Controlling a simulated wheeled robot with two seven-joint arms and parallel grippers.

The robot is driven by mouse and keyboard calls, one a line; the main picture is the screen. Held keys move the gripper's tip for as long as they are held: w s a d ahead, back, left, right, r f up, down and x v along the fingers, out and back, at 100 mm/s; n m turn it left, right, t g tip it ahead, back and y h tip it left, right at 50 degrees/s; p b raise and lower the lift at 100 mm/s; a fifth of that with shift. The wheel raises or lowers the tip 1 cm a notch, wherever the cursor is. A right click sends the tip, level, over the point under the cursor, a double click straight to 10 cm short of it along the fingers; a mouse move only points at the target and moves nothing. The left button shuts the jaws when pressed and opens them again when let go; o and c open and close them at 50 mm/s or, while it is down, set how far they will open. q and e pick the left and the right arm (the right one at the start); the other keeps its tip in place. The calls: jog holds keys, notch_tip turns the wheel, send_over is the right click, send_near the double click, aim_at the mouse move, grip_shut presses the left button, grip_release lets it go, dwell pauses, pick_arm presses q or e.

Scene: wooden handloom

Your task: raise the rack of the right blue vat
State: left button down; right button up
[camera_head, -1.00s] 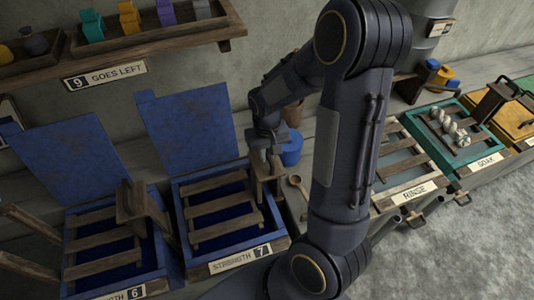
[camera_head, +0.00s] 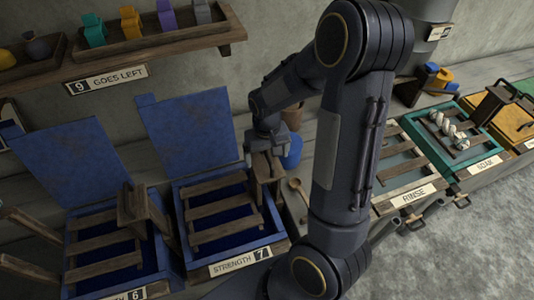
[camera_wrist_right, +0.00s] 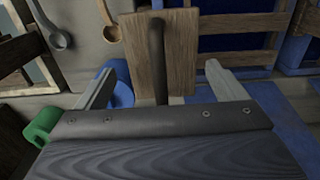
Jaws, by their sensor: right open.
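The right blue vat (camera_head: 272,233), labelled STRENGTH 7, stands open with its blue lid (camera_head: 190,135) raised behind. Its wooden slatted rack (camera_head: 222,208) lies low inside it. A wooden upright with a dark bar (camera_head: 270,176) rises at the rack's right side. My right gripper (camera_head: 265,150) is over the top of this upright. In the right wrist view, the open fingers (camera_wrist_right: 160,82) stand on either side of the upright (camera_wrist_right: 182,48) and its dark bar, with gaps showing. My left gripper is not in view.
The left blue vat (camera_head: 160,262), with its rack and upright, stands close on the left. A blue round vessel (camera_head: 292,150) and a wooden ladle (camera_head: 298,188) are close to the right of my gripper. The rinse (camera_head: 400,150) and soak vats are farther right.

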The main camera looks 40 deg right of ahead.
notch_tip(320, 180, up, 3)
jog(key=shift+f+p, duration=0.1)
jog(key=shift+p, duration=0.55)
jog(key=shift+r, duration=2.1)
